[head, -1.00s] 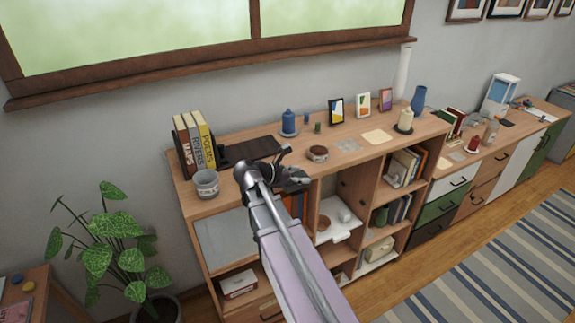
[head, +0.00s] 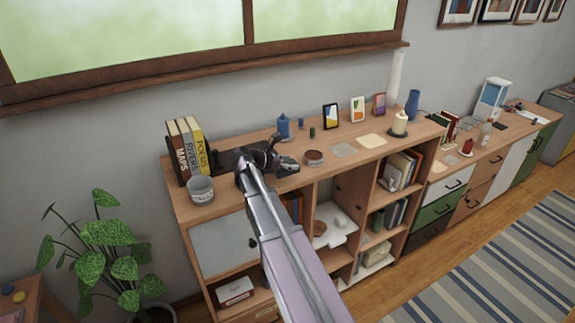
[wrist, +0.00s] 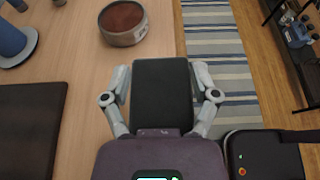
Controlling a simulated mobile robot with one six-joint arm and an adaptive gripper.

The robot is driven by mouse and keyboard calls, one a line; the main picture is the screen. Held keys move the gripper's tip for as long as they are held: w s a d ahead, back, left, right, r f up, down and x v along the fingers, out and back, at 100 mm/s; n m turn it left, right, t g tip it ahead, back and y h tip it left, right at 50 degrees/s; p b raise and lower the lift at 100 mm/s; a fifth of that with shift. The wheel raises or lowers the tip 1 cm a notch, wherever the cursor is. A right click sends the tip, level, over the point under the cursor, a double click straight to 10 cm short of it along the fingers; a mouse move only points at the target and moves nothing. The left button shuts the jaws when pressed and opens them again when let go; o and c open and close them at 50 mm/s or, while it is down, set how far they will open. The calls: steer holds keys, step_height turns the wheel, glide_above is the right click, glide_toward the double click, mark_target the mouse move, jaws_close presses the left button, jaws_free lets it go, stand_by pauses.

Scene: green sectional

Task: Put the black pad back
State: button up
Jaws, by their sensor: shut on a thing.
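The black pad (wrist: 162,90) is a dark flat rectangle held between the two grey fingers of my gripper (wrist: 162,84) in the wrist view. My gripper is shut on its sides. In the head view my gripper (head: 287,165) is at the front part of the cabinet top, left of a small round bowl (head: 314,158). The pad is too small and dark there to tell apart from the gripper. The pad overlaps the cabinet's front edge in the wrist view; I cannot tell its height above the top.
A dark brown board (wrist: 28,125) lies left of my gripper, partly hidden by the arm in the head view. Books (head: 185,150) and a grey cup (head: 200,190) stand at the left end.

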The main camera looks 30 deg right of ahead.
mark_target(288, 163)
steer(key=shift+w+d+f, duration=0.1)
steer(key=shift+w+d, duration=0.1)
steer(key=shift+w, duration=0.45)
steer(key=shift+w+d+f, duration=0.1)
steer(key=shift+w+d, duration=0.1)
steer(key=shift+w, duration=0.5)
steer(key=shift+w+d, duration=0.2)
steer(key=shift+w, duration=0.45)
steer(key=shift+w, duration=0.1)
steer(key=shift+w+d, duration=0.15)
steer(key=shift+w, duration=0.1)
steer(key=shift+w+d+f+b, duration=0.1)
steer(key=shift+w+f+b, duration=0.2)
steer(key=shift+f+b, duration=1.55)
steer(key=shift+b, duration=0.1)
steer(key=shift+f, duration=0.1)
steer(key=o, duration=0.9)
